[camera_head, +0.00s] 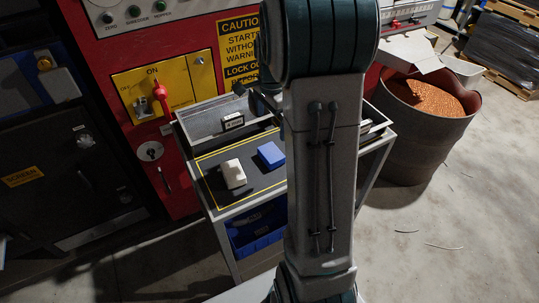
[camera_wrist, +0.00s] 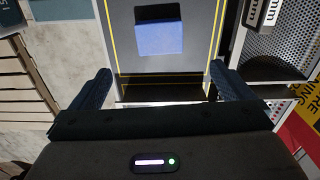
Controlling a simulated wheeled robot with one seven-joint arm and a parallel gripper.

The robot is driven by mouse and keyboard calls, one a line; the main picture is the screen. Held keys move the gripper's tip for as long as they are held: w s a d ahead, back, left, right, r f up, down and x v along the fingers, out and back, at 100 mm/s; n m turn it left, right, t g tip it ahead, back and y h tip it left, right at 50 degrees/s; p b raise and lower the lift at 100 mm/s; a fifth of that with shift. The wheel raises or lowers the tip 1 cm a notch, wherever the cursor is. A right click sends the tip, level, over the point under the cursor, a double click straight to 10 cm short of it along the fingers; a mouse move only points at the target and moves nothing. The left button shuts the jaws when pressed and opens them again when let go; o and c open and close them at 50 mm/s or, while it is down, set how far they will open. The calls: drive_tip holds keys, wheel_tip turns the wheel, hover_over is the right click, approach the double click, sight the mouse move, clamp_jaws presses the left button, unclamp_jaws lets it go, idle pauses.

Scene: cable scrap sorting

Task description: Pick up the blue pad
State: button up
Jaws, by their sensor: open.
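The blue pad (camera_head: 271,154) lies on the dark, yellow-lined top of a grey cart, to the right of a white block (camera_head: 233,174). In the wrist view the blue pad (camera_wrist: 160,38) is near the top of the picture, between and beyond the two fingers. My gripper (camera_wrist: 162,88) is open and empty, with its fingers wide apart and not touching the pad. In the head view my arm hides the right part of the cart, and the gripper is not clearly seen there.
A grey metal tray (camera_head: 200,125) with a small labelled box (camera_head: 233,121) sits at the back of the cart. A blue bin (camera_head: 256,232) is on the lower shelf. A red machine panel (camera_head: 190,38) stands behind. A barrel of copper-coloured scrap (camera_head: 424,140) stands at the right.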

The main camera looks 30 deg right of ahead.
sight(271, 152)
wheel_tip(271, 152, down, 14)
drive_tip(key=shift+r+p, duration=0.15)
drive_tip(key=shift+p, duration=0.25)
drive_tip(key=c, duration=1.1)
drive_tip(key=shift+r, duration=0.15)
wheel_tip(271, 152, up, 4)
drive_tip(key=shift+d+r, duration=0.1)
drive_tip(key=d+r, duration=0.2)
drive_tip(key=d, duration=0.1)
drive_tip(key=w+d+r+b, duration=0.1)
drive_tip(key=d+r, duration=0.1)
drive_tip(key=d, duration=0.2)
drive_tip(key=d+r, duration=0.2)
drive_tip(key=d, duration=0.2)
drive_tip(key=shift+w+d+r, duration=0.15)
drive_tip(key=shift+d+r, duration=0.05)
drive_tip(key=shift+r, duration=0.05)
